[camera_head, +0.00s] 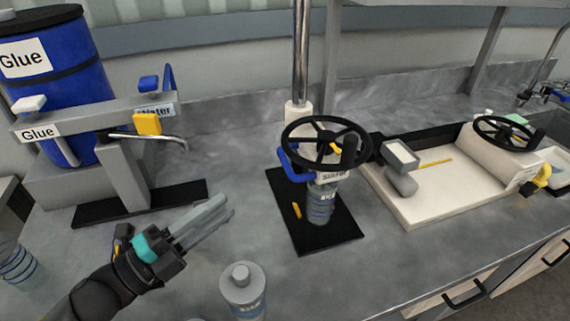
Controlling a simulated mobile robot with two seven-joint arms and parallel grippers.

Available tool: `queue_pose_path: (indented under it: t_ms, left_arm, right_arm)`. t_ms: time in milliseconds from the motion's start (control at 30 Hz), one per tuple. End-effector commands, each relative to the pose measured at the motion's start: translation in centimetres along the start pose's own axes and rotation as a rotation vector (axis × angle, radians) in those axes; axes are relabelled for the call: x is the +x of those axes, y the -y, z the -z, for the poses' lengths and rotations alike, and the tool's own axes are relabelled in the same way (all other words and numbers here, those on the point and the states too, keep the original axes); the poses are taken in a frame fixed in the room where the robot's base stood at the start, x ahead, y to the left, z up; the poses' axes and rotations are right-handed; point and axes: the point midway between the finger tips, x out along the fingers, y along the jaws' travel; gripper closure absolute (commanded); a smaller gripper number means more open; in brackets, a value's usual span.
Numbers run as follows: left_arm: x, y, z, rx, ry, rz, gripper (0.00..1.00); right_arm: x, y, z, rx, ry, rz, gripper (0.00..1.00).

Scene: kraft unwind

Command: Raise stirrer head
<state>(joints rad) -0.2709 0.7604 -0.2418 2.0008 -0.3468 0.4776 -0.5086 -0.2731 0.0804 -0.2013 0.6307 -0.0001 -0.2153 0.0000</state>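The stirrer stands in the middle of the counter, with a shiny upright post (301,50), a black handwheel (326,142) and a blue handle (290,163). Its head carries a partly hidden label (335,176). A clear jar (320,203) is directly under the head, on the black base plate (325,238). My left gripper (228,206) is over the counter, left of the stirrer and apart from it. Its two fingers lie close together in this view and nothing shows between them; their spacing is unclear. My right gripper is not in view.
A blue glue drum (62,85) and a dispenser stand with a yellow tag (147,124) are at left. A grey-capped bottle (242,288) stands at the front edge. A cream tray machine (430,200) with a second handwheel (505,132) is at right.

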Motion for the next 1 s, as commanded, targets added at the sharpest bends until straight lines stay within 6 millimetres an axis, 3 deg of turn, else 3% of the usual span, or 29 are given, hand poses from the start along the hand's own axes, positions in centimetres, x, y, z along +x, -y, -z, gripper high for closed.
queue_pose_path:
  t_ms: [33, 167, 367, 1000]
  left_arm:
    - [-0.1, -0.7, -0.1, 0.001, 0.0, 0.0, 0.7]
    - [0.0, -0.8, -0.1, 0.001, 0.0, 0.001, 0.7]
    - [1.5, -0.6, -0.1, 0.0, 0.001, 0.004, 0.7]
    - [10.5, -0.5, -0.1, 0.001, -0.001, 0.004, 0.7]
  right_arm:
    - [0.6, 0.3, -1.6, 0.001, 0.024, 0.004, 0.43]
    - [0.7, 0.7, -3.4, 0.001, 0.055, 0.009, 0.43]
    - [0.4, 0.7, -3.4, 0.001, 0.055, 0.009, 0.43]
    - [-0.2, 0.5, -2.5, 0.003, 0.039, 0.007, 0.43]
